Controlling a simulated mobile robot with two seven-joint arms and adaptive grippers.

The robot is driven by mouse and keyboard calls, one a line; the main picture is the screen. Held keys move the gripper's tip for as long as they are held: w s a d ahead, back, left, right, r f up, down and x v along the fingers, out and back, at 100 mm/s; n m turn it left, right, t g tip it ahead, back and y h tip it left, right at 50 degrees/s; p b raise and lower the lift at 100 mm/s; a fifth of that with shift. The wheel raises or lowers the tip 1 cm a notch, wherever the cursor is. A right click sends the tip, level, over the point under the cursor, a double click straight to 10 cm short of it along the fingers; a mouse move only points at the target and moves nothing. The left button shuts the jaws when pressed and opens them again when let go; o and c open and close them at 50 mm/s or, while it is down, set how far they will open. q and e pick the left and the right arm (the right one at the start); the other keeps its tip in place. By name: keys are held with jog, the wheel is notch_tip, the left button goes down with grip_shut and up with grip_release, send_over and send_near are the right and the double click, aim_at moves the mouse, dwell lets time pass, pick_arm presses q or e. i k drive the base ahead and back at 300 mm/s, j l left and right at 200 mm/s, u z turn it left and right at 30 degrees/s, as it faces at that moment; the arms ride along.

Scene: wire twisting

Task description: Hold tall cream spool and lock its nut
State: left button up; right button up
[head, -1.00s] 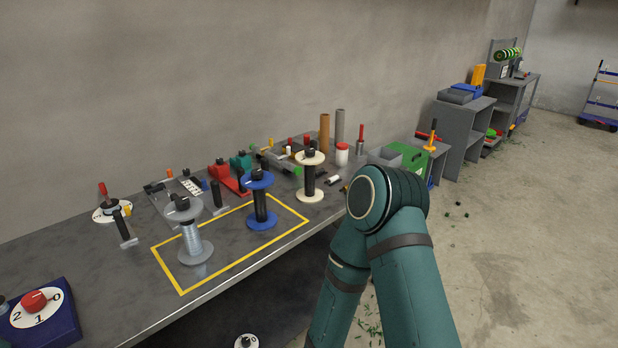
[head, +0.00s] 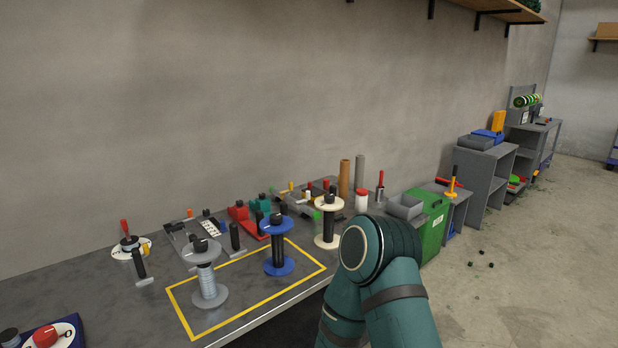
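The tall cream spool (head: 327,240) stands upright on the bench, just right of the yellow-outlined area. It has a cream top and bottom disc, a black core and a dark nut (head: 326,201) on top. No gripper touches it in this view. Neither of my grippers shows. One of my arms, teal, fills the lower right, and its gripper end is out of sight.
A blue spool (head: 278,248) and a grey wire-wound spool (head: 208,287) stand inside the yellow outline (head: 180,312). Hand tools and tubes crowd the bench's back. Open floor lies at right.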

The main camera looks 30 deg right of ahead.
aim_at(330, 198)
jog(key=i+l+u, duration=0.1)
jog(key=l+u, duration=0.9)
jog(key=l, duration=1.25)
jog(key=k+l+u, duration=0.1)
jog(key=l, duration=0.4)
jog(key=k+l, duration=0.1)
jog(key=l, duration=0.4)
jog(key=k+l, duration=0.1)
jog(key=l, duration=0.4)
jog(key=l+u, duration=0.05)
